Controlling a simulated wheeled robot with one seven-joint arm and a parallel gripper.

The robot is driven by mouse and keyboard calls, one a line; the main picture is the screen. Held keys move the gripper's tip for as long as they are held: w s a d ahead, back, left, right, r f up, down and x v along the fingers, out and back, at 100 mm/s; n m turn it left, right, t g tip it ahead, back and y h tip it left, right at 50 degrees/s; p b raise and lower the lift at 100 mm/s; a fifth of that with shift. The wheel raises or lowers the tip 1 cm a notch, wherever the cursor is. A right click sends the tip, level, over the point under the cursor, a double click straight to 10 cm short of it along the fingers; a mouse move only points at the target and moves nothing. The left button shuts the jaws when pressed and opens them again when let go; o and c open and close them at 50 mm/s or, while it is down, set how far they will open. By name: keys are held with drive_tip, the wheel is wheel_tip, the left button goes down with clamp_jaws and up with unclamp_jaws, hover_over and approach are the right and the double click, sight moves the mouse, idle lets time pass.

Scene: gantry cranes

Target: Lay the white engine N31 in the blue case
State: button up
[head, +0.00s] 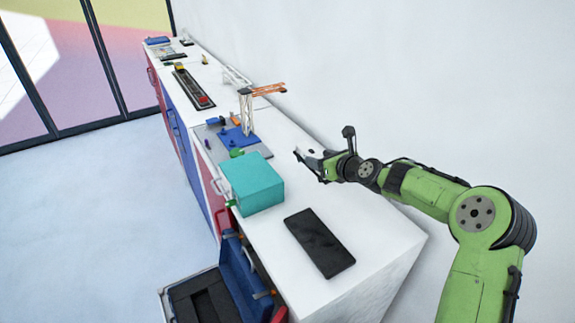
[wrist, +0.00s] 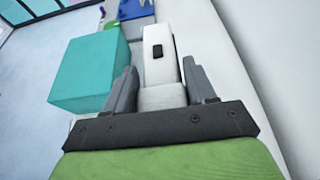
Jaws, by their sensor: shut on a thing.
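My gripper (head: 308,160) is above the white counter, to the right of the teal box, in the head view. In the wrist view my gripper (wrist: 163,85) is shut on a white engine (wrist: 159,68) with a small dark window. The engine points away from the wrist between the two grey fingers; its N31 marking cannot be read. A blue case (head: 237,268) shows at the lower left of the head view, beside the counter's front; dark slots lie next to it. The lower part of the case is cut off.
A teal box (head: 252,184) stands on the counter (head: 372,235), with a black flat pad (head: 319,242) nearer. It also shows in the wrist view (wrist: 90,70). A small crane (head: 247,110) with an orange arm stands farther back. The counter right of the pad is clear.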

wheel_tip(320, 180, down, 10)
drive_tip(key=shift+r, duration=0.2)
drive_tip(key=shift+s, duration=0.1)
drive_tip(key=o, duration=0.8)
drive_tip(key=shift+f, duration=0.15)
drive_tip(key=o, duration=0.5)
drive_tip(key=shift+c, duration=0.2)
